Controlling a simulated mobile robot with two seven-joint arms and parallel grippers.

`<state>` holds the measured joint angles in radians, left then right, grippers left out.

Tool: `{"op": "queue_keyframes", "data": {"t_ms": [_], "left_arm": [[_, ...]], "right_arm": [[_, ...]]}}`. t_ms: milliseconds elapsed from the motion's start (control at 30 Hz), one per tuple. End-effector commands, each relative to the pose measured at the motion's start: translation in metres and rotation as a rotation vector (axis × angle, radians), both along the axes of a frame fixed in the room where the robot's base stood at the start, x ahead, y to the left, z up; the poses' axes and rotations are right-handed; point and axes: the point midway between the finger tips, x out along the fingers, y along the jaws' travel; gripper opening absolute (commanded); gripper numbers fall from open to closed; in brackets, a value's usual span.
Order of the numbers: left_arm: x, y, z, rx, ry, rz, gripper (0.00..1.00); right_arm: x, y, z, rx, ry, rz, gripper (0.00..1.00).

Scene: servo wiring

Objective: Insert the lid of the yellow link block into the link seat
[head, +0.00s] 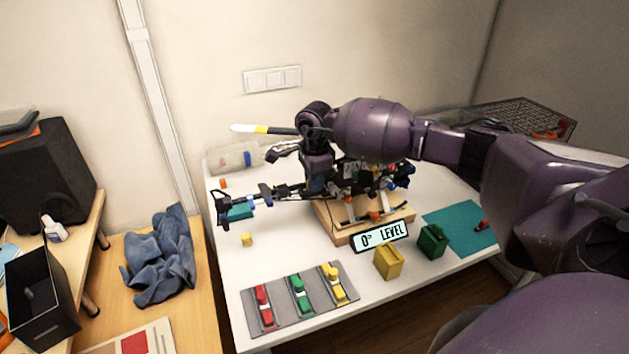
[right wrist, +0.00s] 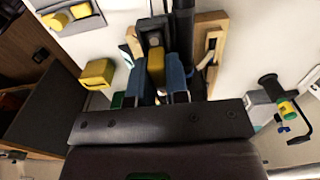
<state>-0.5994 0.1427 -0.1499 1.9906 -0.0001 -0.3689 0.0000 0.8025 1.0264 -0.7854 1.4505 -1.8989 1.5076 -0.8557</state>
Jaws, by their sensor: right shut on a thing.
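My right gripper (right wrist: 156,75) is shut on a small yellow piece, the lid (right wrist: 155,62), between its two blue fingers. In the right wrist view the lid lies against or just over a dark grey slotted part, seemingly the link seat (right wrist: 151,25); I cannot tell whether it is in the slot. A yellow block (head: 388,262) stands near the table's front edge and also shows in the right wrist view (right wrist: 97,73). In the head view my right arm reaches over the wooden base (head: 341,238), and its fingertips are hard to make out. My left gripper is not in view.
A display reading "0° LEVEL" (head: 380,236) stands before the base. A green block (head: 432,241) is right of the yellow one. A grey tray (head: 281,312) holds red, green and yellow pieces. A dark jointed arm (head: 285,192) extends left over the white table.

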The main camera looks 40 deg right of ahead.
Motion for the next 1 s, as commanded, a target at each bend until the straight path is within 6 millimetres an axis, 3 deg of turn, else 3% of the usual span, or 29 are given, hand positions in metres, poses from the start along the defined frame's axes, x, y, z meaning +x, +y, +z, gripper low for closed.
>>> {"op": "queue_keyframes", "data": {"t_ms": [33, 200, 233, 400, 1000], "left_arm": [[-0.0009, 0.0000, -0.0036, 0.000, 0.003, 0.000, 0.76], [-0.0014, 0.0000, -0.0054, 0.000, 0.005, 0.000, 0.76], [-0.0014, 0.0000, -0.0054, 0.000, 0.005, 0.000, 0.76], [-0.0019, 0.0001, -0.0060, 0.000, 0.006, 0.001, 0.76], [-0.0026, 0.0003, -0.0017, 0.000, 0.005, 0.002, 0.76]], "right_arm": [[-0.0030, 0.0005, -0.0109, 0.000, 0.012, 0.000, 0.00], [-0.0044, 0.0007, -0.0155, 0.000, 0.016, -0.001, 0.00], [-0.0046, 0.0007, -0.0160, -0.001, 0.018, -0.001, 0.17], [-0.0052, 0.0013, -0.0177, 0.001, 0.020, 0.000, 0.41], [-0.0047, 0.0020, -0.0121, 0.002, 0.019, 0.001, 0.41]]}}
